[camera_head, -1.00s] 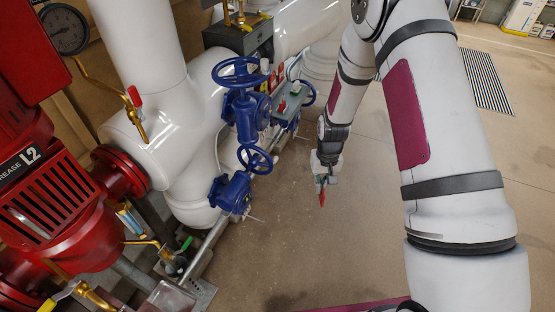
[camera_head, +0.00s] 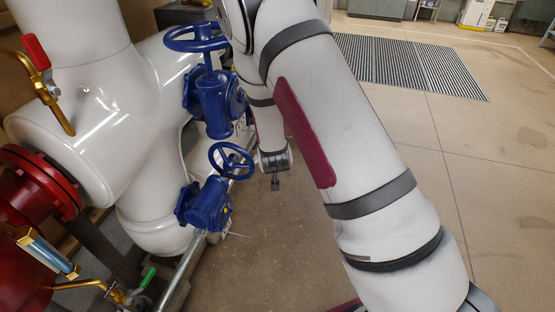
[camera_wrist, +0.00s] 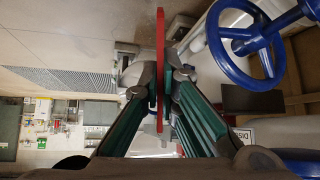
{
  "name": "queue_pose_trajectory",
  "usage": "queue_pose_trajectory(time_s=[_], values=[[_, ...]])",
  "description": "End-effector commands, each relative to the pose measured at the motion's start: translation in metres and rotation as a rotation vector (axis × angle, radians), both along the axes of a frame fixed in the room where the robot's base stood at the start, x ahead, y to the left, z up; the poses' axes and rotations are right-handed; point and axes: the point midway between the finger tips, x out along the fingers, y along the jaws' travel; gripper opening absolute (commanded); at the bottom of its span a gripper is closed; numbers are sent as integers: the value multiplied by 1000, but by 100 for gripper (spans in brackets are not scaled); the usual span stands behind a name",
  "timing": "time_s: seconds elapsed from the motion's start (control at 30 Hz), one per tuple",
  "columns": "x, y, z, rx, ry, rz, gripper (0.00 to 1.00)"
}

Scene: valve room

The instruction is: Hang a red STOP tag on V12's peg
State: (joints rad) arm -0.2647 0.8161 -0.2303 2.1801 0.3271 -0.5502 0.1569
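My gripper (camera_wrist: 161,84) is shut on a red tag (camera_wrist: 160,40), seen edge-on between its fingertips in the wrist view. In the head view my gripper (camera_head: 275,183) hangs to the right of the blue valves, low and small, and the tag cannot be made out. A larger blue valve (camera_head: 216,103) with a handwheel stands against the white pipe, and a smaller blue valve (camera_head: 206,203) with a handwheel is below it. A blue handwheel (camera_wrist: 235,68) shows at upper right in the wrist view, apart from the tag. No V12 label or peg can be made out.
White pipes (camera_head: 80,85) fill the left of the head view, with a red flange (camera_head: 38,183) and brass fittings in front. The floor (camera_head: 440,165) to the right is open, with a striped grating (camera_head: 405,62).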

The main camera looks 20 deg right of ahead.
Motion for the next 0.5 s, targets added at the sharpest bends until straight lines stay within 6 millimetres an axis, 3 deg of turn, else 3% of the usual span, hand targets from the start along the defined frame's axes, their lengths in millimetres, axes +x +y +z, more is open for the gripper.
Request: queue_pose_trajectory(time_s=[0.03,0.1,0.5], values=[[9,1,-12,-17,-42,-11,0],[17,-2,-15,-40,-102,-33,0],[50,-16,-19,-183,-416,-155,0]])
